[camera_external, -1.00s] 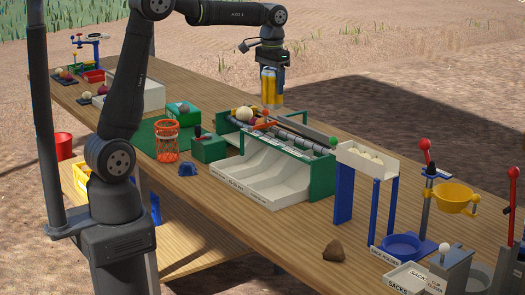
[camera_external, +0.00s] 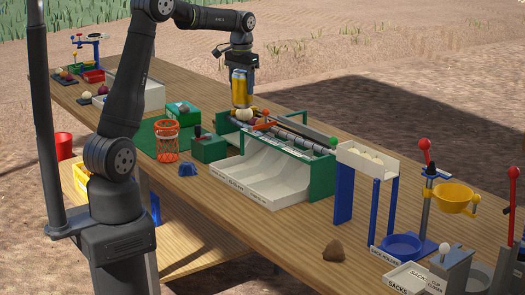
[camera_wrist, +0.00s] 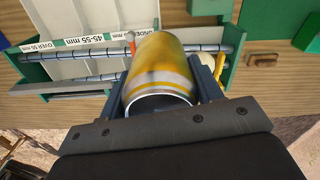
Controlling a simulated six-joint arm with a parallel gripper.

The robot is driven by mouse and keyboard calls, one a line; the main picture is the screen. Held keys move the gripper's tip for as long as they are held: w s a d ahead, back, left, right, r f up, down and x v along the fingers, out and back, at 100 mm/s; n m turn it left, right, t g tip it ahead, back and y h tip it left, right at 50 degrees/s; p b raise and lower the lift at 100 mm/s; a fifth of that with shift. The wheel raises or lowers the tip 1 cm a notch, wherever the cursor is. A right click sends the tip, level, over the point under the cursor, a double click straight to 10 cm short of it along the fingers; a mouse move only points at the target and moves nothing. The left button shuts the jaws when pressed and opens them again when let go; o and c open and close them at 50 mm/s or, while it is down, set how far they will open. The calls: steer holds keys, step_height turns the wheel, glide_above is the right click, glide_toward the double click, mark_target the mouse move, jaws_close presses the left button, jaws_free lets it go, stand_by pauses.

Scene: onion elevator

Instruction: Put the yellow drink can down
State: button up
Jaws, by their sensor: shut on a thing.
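The yellow drink can (camera_external: 239,88) is upright in my gripper (camera_external: 240,72), which is shut on it. In the external view the can appears over the far left end of the green sorter (camera_external: 322,178), in front of or above the onions there. Whether it touches anything below cannot be told. In the wrist view the can (camera_wrist: 160,68) fills the middle between my gripper's fingers (camera_wrist: 160,85), with the sorter's rollers and white chutes (camera_wrist: 75,20) behind it.
A pale onion (camera_external: 245,114) lies at the sorter's left end, near the can. An orange wire basket (camera_external: 167,142), a green box (camera_external: 209,148) and a blue piece (camera_external: 188,169) stand left of the sorter. Bare wooden table (camera_external: 260,235) shows in front.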

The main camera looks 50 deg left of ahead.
steer(key=s+a+f+n, duration=0.1)
steer(key=s+a+f, duration=0.25)
steer(key=a, duration=0.55)
steer(key=s+a+f+n, duration=0.15)
steer(key=s+a, duration=0.35)
steer(key=a, duration=0.5)
steer(key=s+a+f+n, duration=0.1)
steer(key=s+a+f, duration=0.25)
steer(key=a, duration=0.55)
steer(key=shift+s+a+f, duration=0.75)
steer(key=shift+a+f, duration=1)
steer(key=shift+f, duration=0.05)
steer(key=shift+s+a+f, duration=0.75)
steer(key=shift+a+f, duration=1)
steer(key=shift+f, duration=0.1)
steer(key=shift+s+a+f, duration=0.75)
steer(key=shift+a+f, duration=1)
steer(key=shift+f, duration=0.05)
steer(key=shift+f, duration=0.15)
steer(key=o, duration=1.2)
